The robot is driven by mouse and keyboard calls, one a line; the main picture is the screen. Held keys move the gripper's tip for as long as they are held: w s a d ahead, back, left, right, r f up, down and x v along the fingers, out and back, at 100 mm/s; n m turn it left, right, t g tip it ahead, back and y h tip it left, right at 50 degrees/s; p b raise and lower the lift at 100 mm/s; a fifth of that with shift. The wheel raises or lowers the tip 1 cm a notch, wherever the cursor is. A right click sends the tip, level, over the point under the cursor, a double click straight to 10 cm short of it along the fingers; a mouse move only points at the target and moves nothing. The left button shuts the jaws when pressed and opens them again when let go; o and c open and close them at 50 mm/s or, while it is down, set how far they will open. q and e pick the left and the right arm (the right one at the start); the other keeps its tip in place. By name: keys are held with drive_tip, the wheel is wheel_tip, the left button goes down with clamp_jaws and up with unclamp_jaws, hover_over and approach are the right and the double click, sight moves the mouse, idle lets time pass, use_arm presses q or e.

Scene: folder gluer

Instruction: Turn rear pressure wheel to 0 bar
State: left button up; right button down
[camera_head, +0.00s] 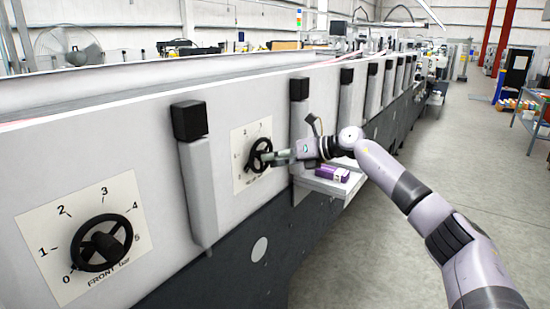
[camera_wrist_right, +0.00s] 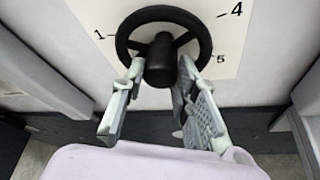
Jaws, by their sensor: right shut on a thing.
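The rear pressure wheel (camera_head: 261,154) is a black wheel with spokes and a hub, mounted on a white dial plate (camera_head: 240,171) on the machine's side. My right gripper (camera_head: 281,156) reaches it from the right and is shut on it. In the right wrist view, its two grey fingers (camera_wrist_right: 159,75) lie either side of the black hub of the rear wheel (camera_wrist_right: 202,32), at the lower part of the rim. The marks 1, 4 and 5 show on the plate there. I cannot make out where the wheel points. My left gripper is not in view.
The front pressure wheel (camera_head: 102,243) sits on its own dial, marked 0 to 5, at lower left. A grey post with a black top (camera_head: 190,121) stands out between the dials. Purple boxes (camera_head: 332,174) lie on a small shelf below my right gripper.

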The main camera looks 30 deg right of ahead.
idle(0.5)
drive_tip(key=c, duration=1.2)
unclamp_jaws()
drive_tip(key=shift+c, duration=0.2)
drive_tip(key=v, duration=1.2)
drive_tip(key=shift+a, duration=0.1)
